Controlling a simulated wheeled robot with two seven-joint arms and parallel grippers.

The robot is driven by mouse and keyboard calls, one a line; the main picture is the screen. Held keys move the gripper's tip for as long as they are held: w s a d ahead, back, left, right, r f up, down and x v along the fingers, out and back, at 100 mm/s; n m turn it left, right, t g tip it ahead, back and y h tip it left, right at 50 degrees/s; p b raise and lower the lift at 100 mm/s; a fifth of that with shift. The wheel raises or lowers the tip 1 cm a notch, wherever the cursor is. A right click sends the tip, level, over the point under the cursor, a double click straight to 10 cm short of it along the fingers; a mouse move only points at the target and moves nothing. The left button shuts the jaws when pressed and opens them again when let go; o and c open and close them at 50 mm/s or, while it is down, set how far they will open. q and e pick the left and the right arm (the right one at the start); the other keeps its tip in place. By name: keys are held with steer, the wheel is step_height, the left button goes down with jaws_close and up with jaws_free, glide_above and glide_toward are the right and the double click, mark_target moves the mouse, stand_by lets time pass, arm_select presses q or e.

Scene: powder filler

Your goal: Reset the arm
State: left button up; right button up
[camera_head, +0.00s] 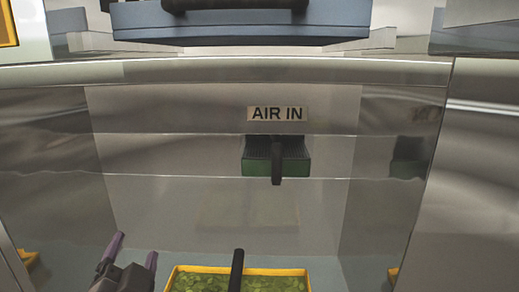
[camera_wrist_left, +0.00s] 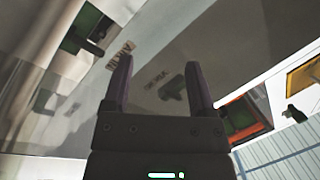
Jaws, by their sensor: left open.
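My left gripper (camera_head: 134,245) is at the bottom left of the head view, with its two dark purple fingers spread apart and nothing between them. It also shows in the left wrist view (camera_wrist_left: 158,85), open and empty, with the metal machine behind it. In the head view it is to the left of a yellow-rimmed tray (camera_head: 240,270) and apart from it as far as I can see. My right gripper is in neither view.
The tray holds green material, and a dark bar (camera_head: 236,268) stands across its front. A green block with a black handle (camera_head: 277,160) is on the metal wall below the "AIR IN" label (camera_head: 278,114). A blue-grey slab (camera_head: 240,22) spans the top. Grey floor lies around the tray.

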arm_select(q)
steer(key=s+f+n+g, duration=0.2)
steer(key=s+f+g, duration=0.15)
steer(key=f, duration=0.35)
steer(key=s+f+n+g, duration=0.1)
steer(key=s+f+g, duration=0.1)
steer(key=f+g, duration=0.35)
steer(key=s+d+f+n+g+h, duration=0.35)
steer(key=s+f+g, duration=0.35)
steer(key=s+f, duration=0.75)
step_height(320, 180, down, 20)
steer(key=s+g+b, duration=0.1)
steer(key=s+b, duration=0.1)
steer(key=b, duration=0.3)
steer(key=s+a+f+b, duration=0.1)
steer(key=s+f+b, duration=0.1)
steer(key=s+f, duration=0.5)
steer(key=s+a+f+m+g+b, duration=0.1)
steer(key=s+a+f+b, duration=0.1)
steer(key=s+f, duration=0.4)
step_height(320, 180, down, 4)
steer(key=shift+s+r+y+b, duration=0.1)
steer(key=shift+s+y+b, duration=0.3)
steer(key=shift+b, duration=0.2)
